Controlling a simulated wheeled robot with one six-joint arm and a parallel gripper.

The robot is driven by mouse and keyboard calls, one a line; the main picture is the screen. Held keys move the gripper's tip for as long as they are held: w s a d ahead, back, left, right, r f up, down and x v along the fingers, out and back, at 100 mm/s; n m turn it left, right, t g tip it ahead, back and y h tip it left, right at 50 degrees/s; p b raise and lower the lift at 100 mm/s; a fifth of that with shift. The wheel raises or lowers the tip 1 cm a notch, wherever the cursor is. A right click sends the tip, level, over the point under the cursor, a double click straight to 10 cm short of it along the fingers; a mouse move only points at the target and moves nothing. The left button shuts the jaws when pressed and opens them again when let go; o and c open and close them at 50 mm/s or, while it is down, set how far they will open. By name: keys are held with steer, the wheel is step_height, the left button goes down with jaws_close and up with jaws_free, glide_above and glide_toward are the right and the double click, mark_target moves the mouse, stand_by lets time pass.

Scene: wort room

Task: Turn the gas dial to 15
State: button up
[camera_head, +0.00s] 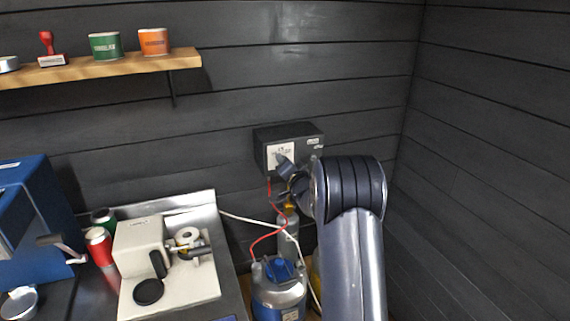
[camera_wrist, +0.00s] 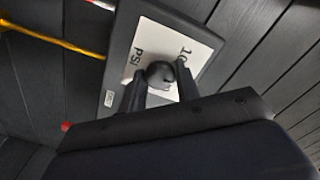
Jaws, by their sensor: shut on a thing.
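The gas dial is a dark round knob (camera_wrist: 160,74) on a white plate (camera_wrist: 143,43) with "PSI" and a partly hidden number starting "10" in the wrist view. The plate is on a dark box (camera_head: 308,143) on the wall in the head view. My gripper (camera_wrist: 160,82) has its two fingers on either side of the knob, shut on it. In the head view my gripper (camera_head: 287,166) reaches the plate and covers part of it. The dial's pointer and most of its scale are hidden, so I cannot tell its setting.
A red hose (camera_head: 268,239) runs below the box near a metal keg (camera_head: 279,296). A shelf (camera_head: 100,69) with tins is at upper left. A cream machine (camera_head: 140,246) stands on the counter. The right wall is bare.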

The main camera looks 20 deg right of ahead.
steer(key=o, duration=1)
steer(key=shift+c, duration=0.2)
steer(key=s+b, duration=0.2)
steer(key=s, duration=0.8)
steer(key=shift+s+b, duration=0.4)
steer(key=w+p, duration=0.2)
steer(key=w, duration=0.9)
steer(key=shift+p, duration=0.35)
steer(key=shift+s, duration=0.15)
